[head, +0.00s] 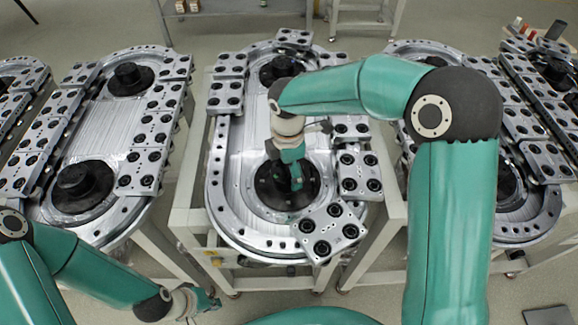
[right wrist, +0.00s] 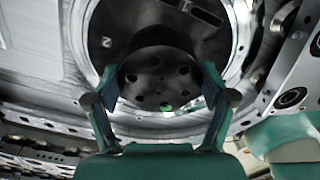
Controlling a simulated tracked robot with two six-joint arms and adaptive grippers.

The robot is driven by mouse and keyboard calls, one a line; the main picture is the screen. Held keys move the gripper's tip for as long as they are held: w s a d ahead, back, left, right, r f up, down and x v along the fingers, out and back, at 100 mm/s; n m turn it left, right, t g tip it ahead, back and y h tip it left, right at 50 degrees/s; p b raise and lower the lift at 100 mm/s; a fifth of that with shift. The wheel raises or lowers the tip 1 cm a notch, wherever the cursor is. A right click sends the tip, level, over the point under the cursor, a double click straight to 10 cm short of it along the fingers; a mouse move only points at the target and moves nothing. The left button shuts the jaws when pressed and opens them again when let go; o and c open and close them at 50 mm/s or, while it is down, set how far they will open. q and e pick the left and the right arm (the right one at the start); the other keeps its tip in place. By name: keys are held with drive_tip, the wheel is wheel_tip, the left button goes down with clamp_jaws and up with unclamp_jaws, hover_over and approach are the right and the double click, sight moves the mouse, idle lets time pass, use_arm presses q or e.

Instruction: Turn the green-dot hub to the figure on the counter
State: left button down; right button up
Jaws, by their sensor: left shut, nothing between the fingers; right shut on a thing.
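The green-dot hub (head: 268,190) is a dark round hub at the near end of the middle ring track (head: 220,190). In the right wrist view the hub (right wrist: 158,75) shows a ring of holes and a small green spot (right wrist: 168,107) low on its face. My right gripper (head: 293,184) reaches down onto it; in the right wrist view its fingers (right wrist: 158,88) close on the hub from both sides. A small pale mark (right wrist: 107,41) sits on the dark plate beside the hub, too small to read; I cannot make out a counter. My left gripper (head: 212,300) is shut and empty, low at the left.
Several carriages with black rollers, one at the near right (head: 330,230), sit on the middle track. A second dark hub (head: 282,68) is at its far end. Similar tracks stand left (head: 85,190) and right (head: 525,215). Floor shows between the stands.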

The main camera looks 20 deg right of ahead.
sight(287, 169)
drive_tip(key=n+p, duration=0.1)
drive_tip(key=n, duration=0.4)
drive_tip(key=shift+n+p, duration=0.3)
drive_tip(key=shift+p, duration=0.1)
drive_tip(key=n+p, duration=0.2)
drive_tip(key=n, duration=0.3)
drive_tip(key=shift+w+n, duration=0.1)
drive_tip(key=shift+n, duration=0.2)
drive_tip(key=o, duration=1)
drive_tip(key=shift+r, duration=0.1)
wheel_tip(287, 169, up, 12)
drive_tip(key=shift+f, duration=0.1)
